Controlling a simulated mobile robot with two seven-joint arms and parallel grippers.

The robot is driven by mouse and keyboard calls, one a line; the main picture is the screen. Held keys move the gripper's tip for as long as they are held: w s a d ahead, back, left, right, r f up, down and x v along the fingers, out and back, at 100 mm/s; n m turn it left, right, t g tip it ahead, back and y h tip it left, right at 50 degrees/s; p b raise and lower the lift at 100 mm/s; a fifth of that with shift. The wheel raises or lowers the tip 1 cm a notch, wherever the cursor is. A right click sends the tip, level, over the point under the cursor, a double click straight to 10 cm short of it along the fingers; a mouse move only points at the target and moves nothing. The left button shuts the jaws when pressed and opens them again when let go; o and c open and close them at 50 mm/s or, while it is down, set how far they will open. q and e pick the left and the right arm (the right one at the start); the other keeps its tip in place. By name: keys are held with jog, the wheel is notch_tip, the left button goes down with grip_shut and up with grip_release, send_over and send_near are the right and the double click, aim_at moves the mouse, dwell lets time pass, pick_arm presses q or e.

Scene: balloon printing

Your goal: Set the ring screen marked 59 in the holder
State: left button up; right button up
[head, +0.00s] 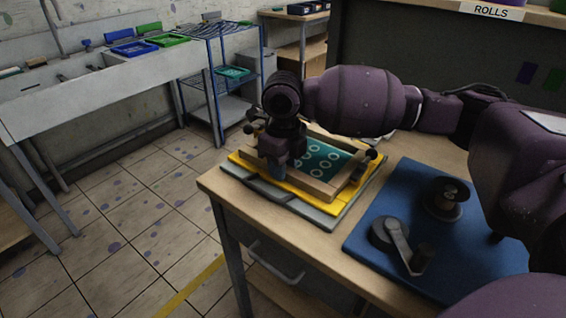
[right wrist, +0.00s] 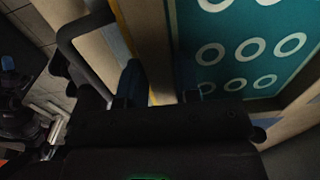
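The ring screen is a wooden frame with a teal mesh (head: 322,158) printed with pale rings. It lies level over a yellow board that I take as part of the holder (head: 240,162), on the near-left corner of the table. No number is readable on it. My right gripper (head: 272,168) is at the frame's left end. In the right wrist view, the two fingers of my right gripper (right wrist: 160,85) stand apart, with the wooden rail between them and the teal mesh (right wrist: 240,45) to the right. Whether they press on the rail is unclear. My left gripper is out of view.
Dark knobs (head: 371,156) stand by the frame. A blue mat (head: 370,238) to the right carries a dark spool (head: 446,197) and a round tool with a handle (head: 390,236). A counter with coloured trays (head: 134,48) and a blue wire rack (head: 215,75) stand behind. The floor at left is clear.

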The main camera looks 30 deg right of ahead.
jog(key=o, duration=0.3)
jog(key=shift+o, duration=0.2)
jog(key=shift+r, duration=0.1)
jog(key=shift+r, duration=0.25)
notch_tip(320, 180, up, 6)
jog(key=shift+r+p, duration=0.1)
jog(key=shift+p, duration=0.6)
notch_tip(320, 180, up, 6)
jog(key=p, duration=0.1)
jog(key=shift+r, duration=0.15)
